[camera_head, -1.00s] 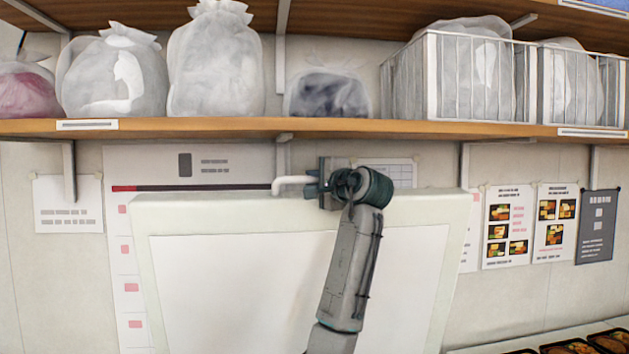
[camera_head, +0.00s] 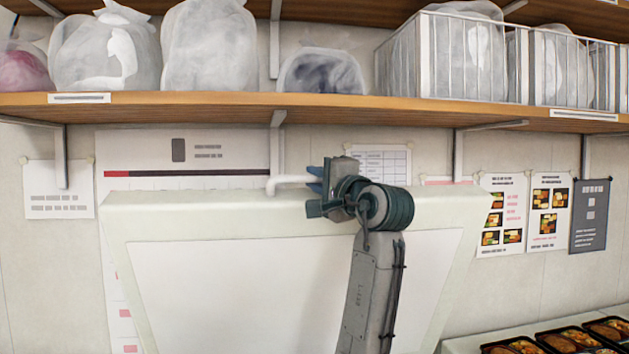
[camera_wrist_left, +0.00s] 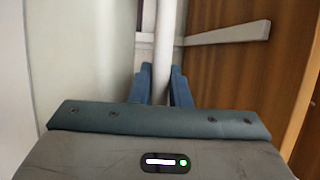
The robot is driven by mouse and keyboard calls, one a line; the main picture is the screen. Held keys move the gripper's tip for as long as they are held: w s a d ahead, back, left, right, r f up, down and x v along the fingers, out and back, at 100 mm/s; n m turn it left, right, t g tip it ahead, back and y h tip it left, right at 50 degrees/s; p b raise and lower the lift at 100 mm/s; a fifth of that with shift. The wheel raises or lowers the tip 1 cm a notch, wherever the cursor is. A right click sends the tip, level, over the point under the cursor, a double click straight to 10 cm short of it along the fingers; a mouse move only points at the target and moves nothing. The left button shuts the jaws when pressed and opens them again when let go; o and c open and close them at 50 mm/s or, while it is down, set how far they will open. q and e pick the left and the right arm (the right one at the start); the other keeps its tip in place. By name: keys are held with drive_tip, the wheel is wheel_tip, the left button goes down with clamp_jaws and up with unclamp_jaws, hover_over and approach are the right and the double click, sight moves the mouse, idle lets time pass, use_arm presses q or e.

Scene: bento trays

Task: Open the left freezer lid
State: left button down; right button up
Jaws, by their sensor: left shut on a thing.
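The left freezer lid (camera_head: 190,221) stands raised in the head view, a wide white panel with a paler inner face toward me. Its white handle (camera_head: 287,181) juts above the top edge and also shows as a pale bar in the left wrist view (camera_wrist_left: 165,45). My left gripper (camera_head: 318,185) is at the top edge, shut on the handle. In the left wrist view its blue fingers (camera_wrist_left: 160,88) lie on either side of the bar. The freezer body and the lid's hinge are out of view. My right gripper is not in view.
A wooden shelf (camera_head: 200,106) with wrapped bags (camera_head: 108,52) and a white wire basket (camera_head: 450,60) runs along the wall above the lid. Food trays (camera_head: 568,340) stand on a surface at the lower right. Papers hang on the wall.

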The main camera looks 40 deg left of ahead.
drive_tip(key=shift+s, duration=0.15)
